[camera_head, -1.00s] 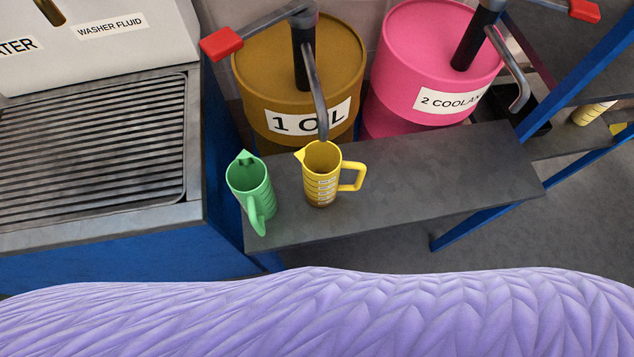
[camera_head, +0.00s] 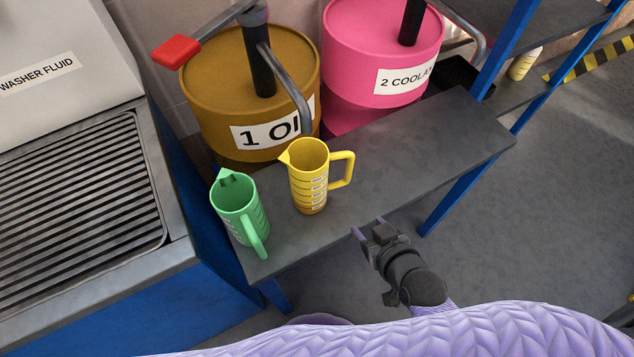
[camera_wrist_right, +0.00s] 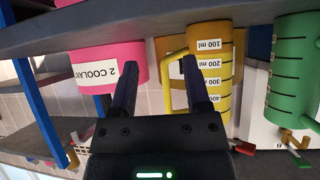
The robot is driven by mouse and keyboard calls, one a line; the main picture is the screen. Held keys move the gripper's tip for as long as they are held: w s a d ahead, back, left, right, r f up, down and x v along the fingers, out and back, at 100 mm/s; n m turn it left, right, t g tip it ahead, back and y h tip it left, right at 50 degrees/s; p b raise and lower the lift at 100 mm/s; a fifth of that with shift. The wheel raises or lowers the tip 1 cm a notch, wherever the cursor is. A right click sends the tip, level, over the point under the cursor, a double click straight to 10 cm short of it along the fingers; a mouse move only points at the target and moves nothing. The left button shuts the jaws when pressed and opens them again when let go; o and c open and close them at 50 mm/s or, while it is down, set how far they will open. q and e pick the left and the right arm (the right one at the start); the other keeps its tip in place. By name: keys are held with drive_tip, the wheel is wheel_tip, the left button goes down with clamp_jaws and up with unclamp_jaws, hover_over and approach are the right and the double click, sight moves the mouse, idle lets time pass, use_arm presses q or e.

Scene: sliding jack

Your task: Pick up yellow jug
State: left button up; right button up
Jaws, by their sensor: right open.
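The yellow jug (camera_head: 309,178) stands upright on the grey bench, with its handle pointing right and its spout left. It sits below the spout of the oil drum's pump. My right gripper (camera_head: 368,228) is open and empty near the bench's front edge, to the right of and nearer than the jug. In the right wrist view, which is upside down, the yellow jug (camera_wrist_right: 222,85) is beyond the right-hand finger, and its handle shows between the two fingers (camera_wrist_right: 158,65). My left gripper is not in view.
A green jug (camera_head: 238,212) stands just left of the yellow one. Behind the bench (camera_head: 410,150) are a brown oil drum (camera_head: 215,100) and a pink coolant drum (camera_head: 350,60). A blue-sided washer unit (camera_head: 185,250) is at the left. The bench's right part is clear.

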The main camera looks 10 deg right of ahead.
drive_tip(key=t, duration=0.2)
approach(350, 175)
drive_tip(key=f, duration=0.1)
drive_tip(key=w+b, duration=0.2)
drive_tip(key=shift+y, duration=0.3)
drive_tip(key=b+x, duration=0.3)
drive_tip(key=x, duration=0.5)
drive_tip(key=shift+w+f+b, duration=0.25)
drive_tip(key=shift+f+b, duration=0.05)
drive_tip(key=shift+w, duration=0.1)
drive_tip(key=shift+r, duration=0.1)
drive_tip(key=shift+c, duration=0.4)
drive_tip(key=c, duration=0.7)
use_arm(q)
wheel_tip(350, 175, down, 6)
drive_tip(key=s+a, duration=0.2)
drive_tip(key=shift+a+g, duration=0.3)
use_arm(e)
clamp_jaws()
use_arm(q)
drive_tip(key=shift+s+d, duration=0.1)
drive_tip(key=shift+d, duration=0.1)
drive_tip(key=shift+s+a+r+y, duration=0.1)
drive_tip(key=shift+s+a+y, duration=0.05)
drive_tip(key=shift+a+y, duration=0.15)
